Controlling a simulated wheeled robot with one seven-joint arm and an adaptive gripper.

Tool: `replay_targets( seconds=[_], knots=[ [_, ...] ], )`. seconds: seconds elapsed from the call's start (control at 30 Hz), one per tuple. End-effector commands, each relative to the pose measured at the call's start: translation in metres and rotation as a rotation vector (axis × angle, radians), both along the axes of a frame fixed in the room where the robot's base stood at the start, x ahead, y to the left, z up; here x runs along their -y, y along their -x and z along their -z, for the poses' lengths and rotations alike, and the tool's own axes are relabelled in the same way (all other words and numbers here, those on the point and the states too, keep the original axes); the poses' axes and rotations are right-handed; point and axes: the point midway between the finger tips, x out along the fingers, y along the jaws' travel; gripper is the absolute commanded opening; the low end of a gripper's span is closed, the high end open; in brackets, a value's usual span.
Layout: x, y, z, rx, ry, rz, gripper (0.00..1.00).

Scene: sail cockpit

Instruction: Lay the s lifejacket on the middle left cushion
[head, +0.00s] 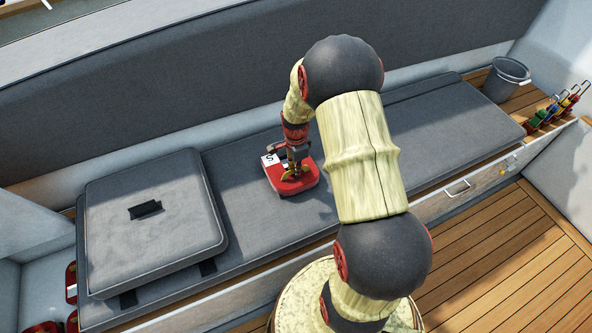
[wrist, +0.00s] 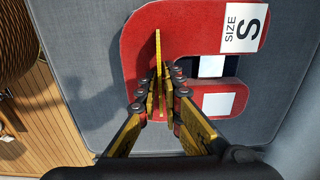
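The s lifejacket (head: 301,187) is a flat red horseshoe shape with a white label marked S. It lies flat on, or just above, the long grey cushion (head: 240,215), right of the raised grey pad; I cannot tell whether it touches. In the wrist view the lifejacket (wrist: 192,22) fills the middle, with its "SIZE S" label at top right. My gripper (head: 288,176) points down over it. In the wrist view the fingers (wrist: 161,100) are close together around a thin yellow upright tab standing on the lifejacket. The fingers hide part of the red body.
A thick grey pad (head: 150,215) with a black strap sits on the left end of the bench. A grey bucket (head: 506,80) and several coloured handles (head: 557,105) are at the right end. Red items (head: 71,283) show at lower left. A backrest (head: 180,85) runs behind.

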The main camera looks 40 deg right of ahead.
Motion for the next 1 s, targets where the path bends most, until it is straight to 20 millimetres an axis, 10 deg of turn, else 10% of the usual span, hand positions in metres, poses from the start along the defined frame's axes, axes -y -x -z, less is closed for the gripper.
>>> replay_targets(
  seconds=[0.57, 1.0],
  knots=[
    [0.001, -0.001, -0.004, 0.003, 0.002, 0.0, 0.23],
    [0.0, -0.001, -0.081, 0.005, 0.002, 0.0, 0.23]
  ],
)
